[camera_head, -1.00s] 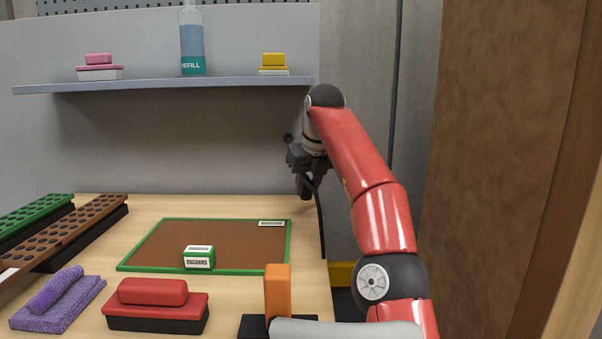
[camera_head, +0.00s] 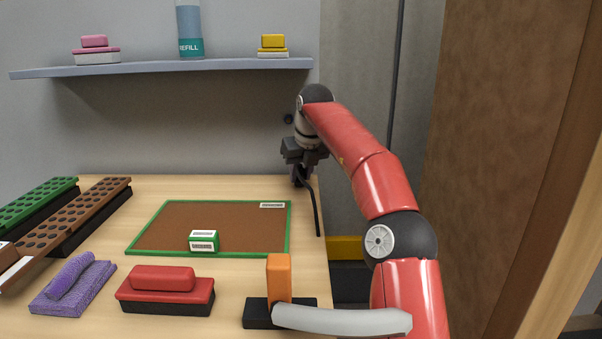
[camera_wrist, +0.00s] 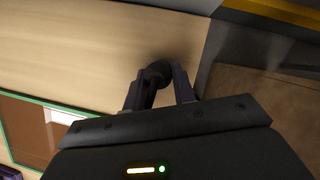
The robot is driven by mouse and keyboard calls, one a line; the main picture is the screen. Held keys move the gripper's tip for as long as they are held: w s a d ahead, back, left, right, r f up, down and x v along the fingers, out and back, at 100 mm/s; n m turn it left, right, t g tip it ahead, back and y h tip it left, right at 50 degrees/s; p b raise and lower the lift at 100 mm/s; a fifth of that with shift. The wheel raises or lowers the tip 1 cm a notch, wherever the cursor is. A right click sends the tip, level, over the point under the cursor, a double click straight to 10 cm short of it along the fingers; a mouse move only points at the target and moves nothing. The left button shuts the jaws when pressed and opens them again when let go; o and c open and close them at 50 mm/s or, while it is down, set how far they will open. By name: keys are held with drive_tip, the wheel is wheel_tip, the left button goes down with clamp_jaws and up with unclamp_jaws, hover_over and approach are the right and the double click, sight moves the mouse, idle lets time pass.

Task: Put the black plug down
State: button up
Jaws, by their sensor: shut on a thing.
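The black plug (camera_wrist: 157,73) is between the two fingers of my gripper (camera_wrist: 160,90) in the wrist view, with pale wood below it. My gripper (camera_head: 299,178) is shut on it and points down at the back right corner of the table (camera_head: 230,187). A black cable (camera_head: 315,210) hangs from the plug along the table's right edge. Whether the plug touches the wood cannot be told.
A green-edged brown mat (camera_head: 165,225) with a small green-and-white block (camera_head: 203,241) lies left of my gripper. A red block (camera_head: 165,290), a purple block (camera_head: 72,285) and an orange upright handle (camera_head: 279,278) stand in front. A shelf (camera_head: 150,69) is above.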

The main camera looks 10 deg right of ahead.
drive_tip(key=shift+f, duration=0.1)
drive_tip(key=shift+f, duration=0.15)
drive_tip(key=o, duration=1)
drive_tip(key=shift+o, duration=0.2)
drive_tip(key=v, duration=0.7)
drive_tip(key=shift+r, duration=0.35)
drive_tip(key=shift+s, duration=0.1)
drive_tip(key=shift+s+d, duration=0.1)
